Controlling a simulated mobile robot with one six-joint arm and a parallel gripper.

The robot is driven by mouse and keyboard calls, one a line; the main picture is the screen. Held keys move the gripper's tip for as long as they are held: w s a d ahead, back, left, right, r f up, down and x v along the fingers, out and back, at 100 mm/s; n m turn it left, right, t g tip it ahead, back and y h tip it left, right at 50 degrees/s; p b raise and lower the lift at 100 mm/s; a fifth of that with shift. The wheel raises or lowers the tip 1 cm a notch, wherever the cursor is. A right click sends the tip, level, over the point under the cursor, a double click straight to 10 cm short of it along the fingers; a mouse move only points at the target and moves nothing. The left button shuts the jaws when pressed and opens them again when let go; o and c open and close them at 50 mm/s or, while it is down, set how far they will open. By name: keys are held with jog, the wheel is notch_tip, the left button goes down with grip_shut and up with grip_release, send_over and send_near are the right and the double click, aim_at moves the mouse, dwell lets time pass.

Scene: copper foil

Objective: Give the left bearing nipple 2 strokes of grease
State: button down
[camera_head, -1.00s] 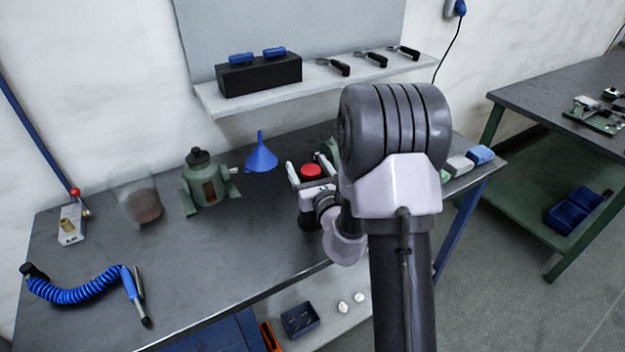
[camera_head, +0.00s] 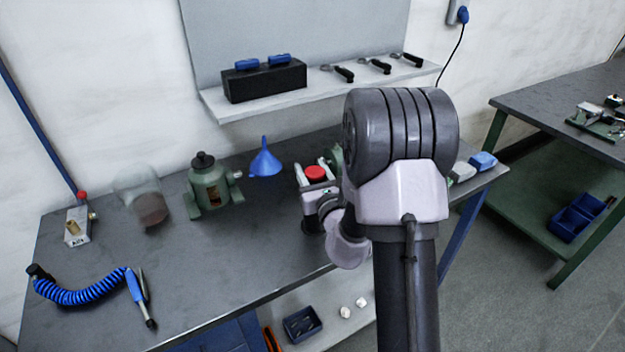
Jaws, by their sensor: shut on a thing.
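My gripper (camera_head: 316,176) is over the middle of the bench, with its pale fingers on either side of a round red-topped thing (camera_head: 315,173). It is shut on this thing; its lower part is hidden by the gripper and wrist. A green housing (camera_head: 208,188) with a black cap and a small fitting on its right side stands to the left of the gripper, apart from it. Part of another green thing (camera_head: 337,155) shows behind the gripper, mostly hidden by my arm. I cannot make out which part is the left bearing nipple.
A blue funnel (camera_head: 265,160) stands between the housing and gripper. A blurred clear jar (camera_head: 150,208) with brown contents, a coiled blue hose (camera_head: 85,295) and a small metal block (camera_head: 76,228) are at left. A shelf (camera_head: 240,107) hangs behind. The bench's front middle is clear.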

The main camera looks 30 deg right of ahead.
notch_tip(320, 180, up, 19)
jog(key=p, duration=1.3)
